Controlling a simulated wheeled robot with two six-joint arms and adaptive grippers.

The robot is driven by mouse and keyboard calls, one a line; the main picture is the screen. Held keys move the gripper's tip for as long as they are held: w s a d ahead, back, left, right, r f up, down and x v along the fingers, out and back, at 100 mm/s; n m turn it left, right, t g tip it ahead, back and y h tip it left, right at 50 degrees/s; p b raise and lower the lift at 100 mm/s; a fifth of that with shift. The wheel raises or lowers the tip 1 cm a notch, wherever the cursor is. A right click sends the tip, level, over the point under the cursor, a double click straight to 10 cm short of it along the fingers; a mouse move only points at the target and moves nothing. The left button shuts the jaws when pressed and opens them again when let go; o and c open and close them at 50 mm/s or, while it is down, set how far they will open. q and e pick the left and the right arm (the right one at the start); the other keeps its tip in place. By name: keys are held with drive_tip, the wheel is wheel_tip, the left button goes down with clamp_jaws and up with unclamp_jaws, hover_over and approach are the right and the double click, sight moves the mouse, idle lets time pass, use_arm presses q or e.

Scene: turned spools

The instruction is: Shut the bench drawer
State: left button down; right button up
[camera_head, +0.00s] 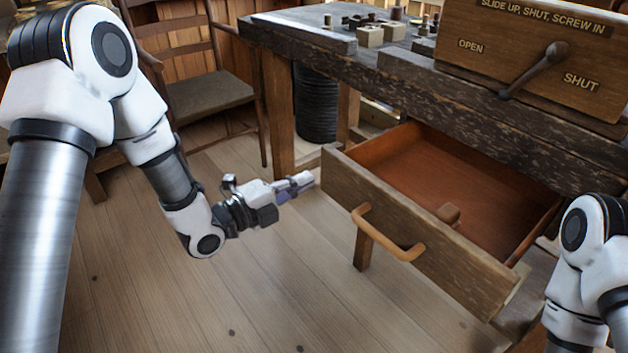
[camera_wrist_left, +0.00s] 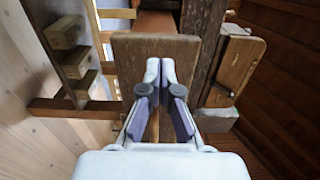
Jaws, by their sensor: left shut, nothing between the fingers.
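The bench drawer (camera_head: 420,235) stands pulled well out from under the dark wooden bench (camera_head: 480,115). Its red-brown inside (camera_head: 465,180) shows and looks empty. A curved wooden handle (camera_head: 385,237) is on its front, and a small wooden piece (camera_head: 449,213) shows at the front's top edge. My left gripper (camera_head: 308,182) is shut and empty, just left of the drawer front's left end, with no clear contact. In the left wrist view its fingertips (camera_wrist_left: 161,68) meet in front of a brown wooden panel (camera_wrist_left: 130,48). My right gripper is out of view.
A board (camera_head: 540,60) on the bench reads "SLIDE UP, SHUT, SCREW IN", with a lever (camera_head: 530,75) between OPEN and SHUT. Small blocks (camera_head: 375,33) sit on the bench top. A chair (camera_head: 205,95) stands at the back left. The plank floor (camera_head: 200,300) before the drawer is clear.

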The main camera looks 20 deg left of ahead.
sight(325, 170)
use_arm(q)
drive_tip(key=shift+x, duration=1.7)
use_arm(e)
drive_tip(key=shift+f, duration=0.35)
